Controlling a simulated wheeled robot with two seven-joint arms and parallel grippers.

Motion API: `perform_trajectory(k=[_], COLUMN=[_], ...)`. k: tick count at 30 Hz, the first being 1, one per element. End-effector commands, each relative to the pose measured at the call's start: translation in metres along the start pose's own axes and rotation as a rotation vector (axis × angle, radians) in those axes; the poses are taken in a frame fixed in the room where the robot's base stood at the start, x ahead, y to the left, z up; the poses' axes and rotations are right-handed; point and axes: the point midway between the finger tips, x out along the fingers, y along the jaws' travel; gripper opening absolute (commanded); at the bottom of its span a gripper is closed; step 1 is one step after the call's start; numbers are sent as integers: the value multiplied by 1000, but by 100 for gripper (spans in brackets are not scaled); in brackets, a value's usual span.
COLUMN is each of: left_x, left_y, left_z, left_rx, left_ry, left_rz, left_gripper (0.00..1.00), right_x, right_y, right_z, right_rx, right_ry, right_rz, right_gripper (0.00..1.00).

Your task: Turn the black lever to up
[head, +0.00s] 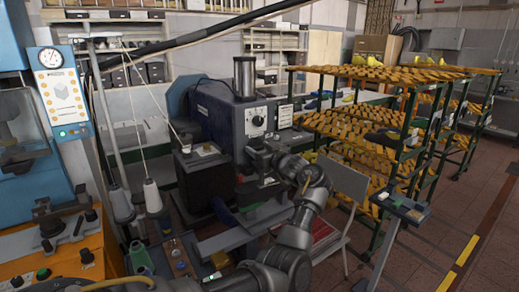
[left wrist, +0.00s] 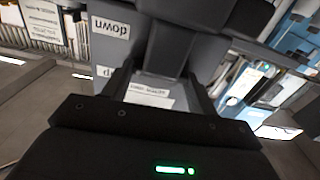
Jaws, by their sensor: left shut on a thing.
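The black lever (left wrist: 168,48) shows in the left wrist view as a dark bar running down from a wider dark block, between my fingers. My left gripper (left wrist: 158,80) is shut on it. A white label reading "down" (left wrist: 110,27), upside down in the picture, sits beside the lever. A second label (left wrist: 106,71) is mostly hidden by a finger, so its word cannot be read in full. In the head view my left gripper (head: 257,182) is at the front of the grey-blue machine (head: 226,122), below its dial. The lever is too small to make out there. My right gripper is not in view.
Green racks (head: 402,150) with several orange shelves of shoe lasts stand at the right. An orange and blue machine (head: 62,232) stands at the left. Thread cones (head: 152,198) are near it. A small stand (head: 402,207) is right of my arm. Floor at the far right is clear.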

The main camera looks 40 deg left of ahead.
Motion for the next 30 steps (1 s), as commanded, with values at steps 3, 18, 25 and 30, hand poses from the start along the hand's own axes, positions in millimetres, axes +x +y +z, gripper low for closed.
perform_trajectory(k=[3, 18, 25, 30], left_x=[0, 0, -1, 0], left_y=[0, -1, -1, -2], left_z=[0, 5, 4, 3], left_rx=[-3, -249, -411, -503], left_ry=[0, 1, 0, 0], left_rz=[1, 2, 3, 1], left_gripper=[35, 35, 35, 35], right_x=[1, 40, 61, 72], right_y=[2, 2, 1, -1], right_z=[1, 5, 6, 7], right_rx=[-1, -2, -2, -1], right_ry=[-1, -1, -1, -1], right_rz=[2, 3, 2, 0], right_gripper=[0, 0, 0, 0])
